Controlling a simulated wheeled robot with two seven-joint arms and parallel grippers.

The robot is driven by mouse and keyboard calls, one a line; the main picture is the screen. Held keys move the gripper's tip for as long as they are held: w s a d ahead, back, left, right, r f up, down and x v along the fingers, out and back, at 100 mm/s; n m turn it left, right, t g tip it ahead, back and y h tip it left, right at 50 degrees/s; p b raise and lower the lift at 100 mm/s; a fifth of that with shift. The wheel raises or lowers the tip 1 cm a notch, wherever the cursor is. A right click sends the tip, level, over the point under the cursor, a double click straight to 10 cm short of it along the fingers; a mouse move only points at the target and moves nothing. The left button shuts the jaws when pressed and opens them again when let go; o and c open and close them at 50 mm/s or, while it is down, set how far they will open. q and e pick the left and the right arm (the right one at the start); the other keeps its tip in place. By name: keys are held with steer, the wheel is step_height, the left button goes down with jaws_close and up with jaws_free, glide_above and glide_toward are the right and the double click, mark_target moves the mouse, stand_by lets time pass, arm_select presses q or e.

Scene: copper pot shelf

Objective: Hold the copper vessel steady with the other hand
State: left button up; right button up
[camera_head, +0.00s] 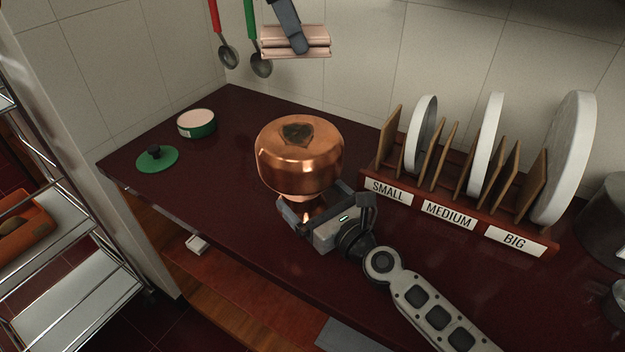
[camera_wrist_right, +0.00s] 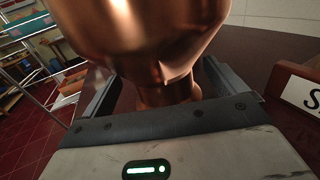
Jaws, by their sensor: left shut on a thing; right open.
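The copper vessel (camera_head: 300,165) stands on the dark red counter, with a rounded body above a narrower lower part. A dark patch (camera_head: 298,132) marks its top. My right gripper (camera_head: 315,204) is open, its jaws on either side of the narrow lower part. The right wrist view also shows the vessel (camera_wrist_right: 150,35) between the jaws; whether they touch it I cannot tell. Only a dark finger of my left gripper (camera_head: 294,42) shows at the top edge, shut on a pinkish layered pad (camera_head: 315,41), above and apart from the vessel. The rest of that arm is out of view.
A rack (camera_head: 480,226) with white plates, labelled SMALL, MEDIUM and BIG, stands close right of the vessel. Ladles (camera_head: 228,55) hang at the back. The counter's front left is clear.

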steer(key=shift+c, duration=0.3)
steer(key=shift+r, duration=0.1)
steer(key=c, duration=1.6)
